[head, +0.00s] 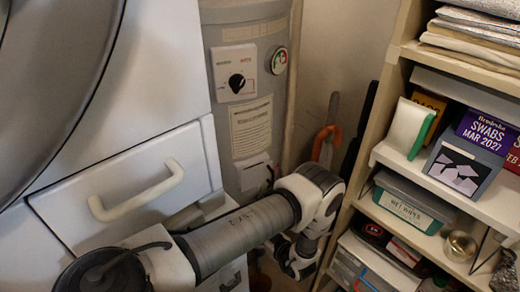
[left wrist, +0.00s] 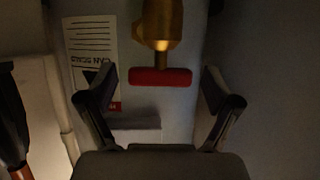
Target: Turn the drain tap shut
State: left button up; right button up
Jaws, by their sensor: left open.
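The drain tap has a brass body (left wrist: 162,25) and a red bar handle (left wrist: 160,76), both in the left wrist view. The handle lies level across the picture, at right angles to the brass body. My left gripper (left wrist: 160,82) is open, with one finger on each side of the handle and a visible gap at both ends. My right gripper is in neither view.
A white drawer with a handle (head: 136,190) stands left of the cylinder. A dial panel (head: 235,73) and a gauge (head: 279,60) are on its upper part. A loaded shelf (head: 350,232) stands close on the right of my arm. The gap between is narrow.

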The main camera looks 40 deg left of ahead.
pick_arm(q)
jog(key=shift+w+a+f, duration=0.15)
jog(key=shift+a+f, duration=0.05)
jog(key=shift+a, duration=0.2)
jog(key=shift+d+r, duration=0.1)
jog(key=shift+r, duration=0.1)
jog(key=c, duration=1.2)
jog(key=shift+o, duration=0.2)
jog(key=shift+m+t, duration=0.3)
jog(key=shift+t, duration=0.1)
jog(key=shift+m+t+p, duration=0.3)
jog(key=shift+m+t, duration=0.1)
jog(key=o, duration=1.2)
jog(key=shift+h, duration=0.3)
jog(key=shift+c, duration=0.2)
